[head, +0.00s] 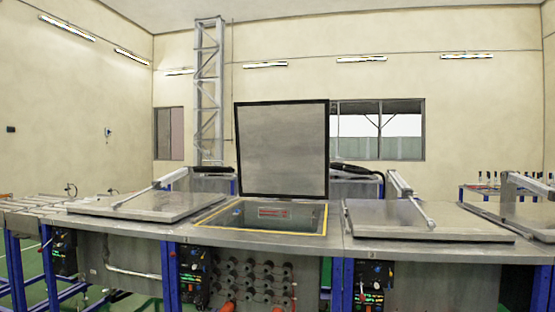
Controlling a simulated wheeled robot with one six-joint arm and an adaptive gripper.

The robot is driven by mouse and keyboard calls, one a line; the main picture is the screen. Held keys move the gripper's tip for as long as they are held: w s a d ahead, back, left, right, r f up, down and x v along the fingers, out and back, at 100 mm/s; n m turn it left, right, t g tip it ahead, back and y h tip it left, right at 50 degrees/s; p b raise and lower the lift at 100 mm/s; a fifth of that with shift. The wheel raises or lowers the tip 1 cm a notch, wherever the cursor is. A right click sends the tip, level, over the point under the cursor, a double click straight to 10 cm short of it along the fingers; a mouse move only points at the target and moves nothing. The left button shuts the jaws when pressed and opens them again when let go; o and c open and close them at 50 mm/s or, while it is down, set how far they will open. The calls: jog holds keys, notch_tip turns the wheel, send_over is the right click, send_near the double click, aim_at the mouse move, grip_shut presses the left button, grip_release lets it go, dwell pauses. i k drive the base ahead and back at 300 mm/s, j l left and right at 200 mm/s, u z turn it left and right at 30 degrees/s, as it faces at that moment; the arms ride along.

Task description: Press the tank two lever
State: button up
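The middle tank (205,219) has its grey, black-framed lid (282,150) standing open and upright at its back edge. The opening has a yellow rim, and something red shows inside. Below its left front corner is a control panel (194,271) with small coloured lights and knobs, under what looks like a "2" on the edge. The lever on this panel is too small to tell apart from the other fittings. My gripper is not in view.
Closed lids cover the left tank (135,204) and the right tank (425,217). Another panel (374,282), marked what looks like "3", is at the right, and one (64,252) at the far left. Several round fittings (255,280) and blue posts (343,285) line the front.

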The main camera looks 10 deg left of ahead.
aim_at(172, 254)
jog(key=u, duration=1.3)
jog(key=i+u, duration=0.15)
jog(key=i, duration=0.6)
jog(key=i+u, duration=0.15)
jog(key=i, duration=0.6)
jog(key=i+l+u, duration=0.15)
jog(key=i, duration=0.6)
